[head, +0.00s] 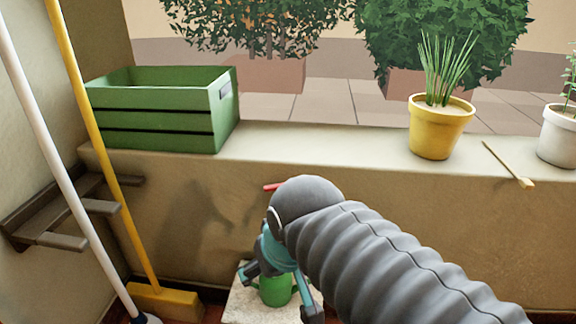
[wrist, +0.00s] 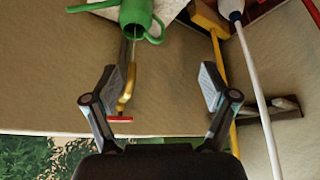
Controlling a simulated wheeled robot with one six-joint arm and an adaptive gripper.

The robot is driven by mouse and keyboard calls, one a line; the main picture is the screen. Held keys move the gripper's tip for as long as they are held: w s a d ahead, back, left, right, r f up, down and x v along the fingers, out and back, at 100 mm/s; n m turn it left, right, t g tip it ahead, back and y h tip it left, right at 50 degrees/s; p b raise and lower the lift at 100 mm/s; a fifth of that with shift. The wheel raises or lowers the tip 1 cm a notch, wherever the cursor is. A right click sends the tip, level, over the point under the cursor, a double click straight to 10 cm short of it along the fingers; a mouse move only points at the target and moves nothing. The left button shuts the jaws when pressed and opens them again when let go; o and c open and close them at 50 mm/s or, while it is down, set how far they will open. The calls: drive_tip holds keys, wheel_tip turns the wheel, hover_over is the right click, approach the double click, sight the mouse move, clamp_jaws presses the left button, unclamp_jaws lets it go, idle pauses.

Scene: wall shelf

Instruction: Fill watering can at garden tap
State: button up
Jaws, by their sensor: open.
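The green watering can (head: 275,291) stands on a pale stone block (head: 243,308) below the wall ledge, partly hidden behind my gripper in the head view. In the wrist view the can (wrist: 134,14) is at the top edge, partly cut off. The brass tap (wrist: 127,88) with a red handle (wrist: 120,119) shows between my fingers there, nearer the left finger. A thin pale streak runs between the tap's mouth and the can; it looks like water. In the head view only the red handle (head: 272,187) shows. My gripper (wrist: 162,84) is open and empty.
A green crate (head: 160,128), a yellow pot (head: 436,136), a white pot (head: 560,145) and a small wooden stick (head: 508,164) are on the ledge. A yellow broom (head: 105,165), a white pole (head: 60,150) and a wall rack (head: 70,212) stand at left.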

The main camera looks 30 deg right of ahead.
drive_tip(key=w+d+r+m+g+p, duration=0.1)
drive_tip(key=w+d+r+g+p, duration=0.3)
drive_tip(key=w+r, duration=0.75)
wheel_tip(320, 180, up, 4)
drive_tip(key=g+p, duration=0.1)
drive_tip(key=p, duration=0.1)
hover_over(277, 185)
drive_tip(key=shift+m, duration=0.4)
wheel_tip(277, 185, down, 13)
drive_tip(key=shift+r+b, duration=0.1)
drive_tip(key=shift+b, duration=1.1)
